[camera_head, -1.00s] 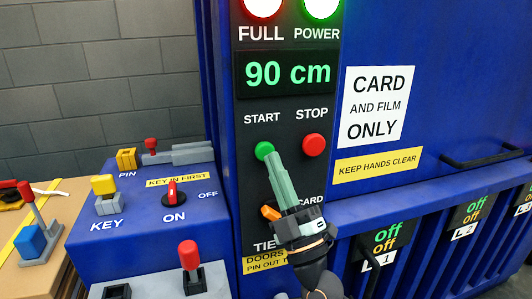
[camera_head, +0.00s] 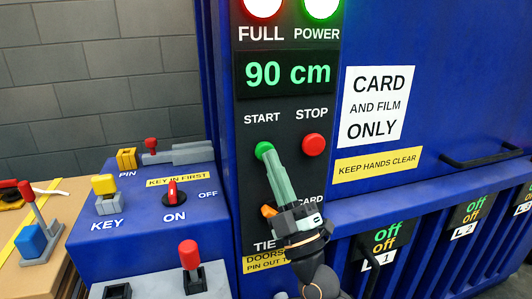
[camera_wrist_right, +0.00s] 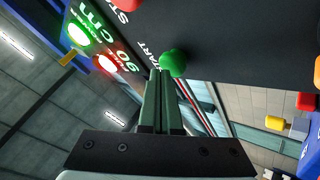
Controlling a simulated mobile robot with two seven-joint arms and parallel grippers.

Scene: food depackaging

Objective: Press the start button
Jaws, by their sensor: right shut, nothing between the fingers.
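The green start button (camera_head: 263,149) sits under the word START on the black panel (camera_head: 290,118). It also shows in the right wrist view (camera_wrist_right: 173,62), just beyond the fingertips. My right gripper (camera_head: 271,158) is shut and empty, its green fingers together and pointing up at the button. The tips are at the button's lower edge in the head view; I cannot tell whether they touch it. In the wrist view the fingers (camera_wrist_right: 159,75) end just beside the button. My left gripper is not in view.
The red stop button (camera_head: 313,145) is right of the start button. The display (camera_head: 288,73) reads 90 cm, with the red FULL and green POWER lamps lit above. An orange part (camera_head: 269,212) is beside my right gripper. A blue control box (camera_head: 150,235) stands at left.

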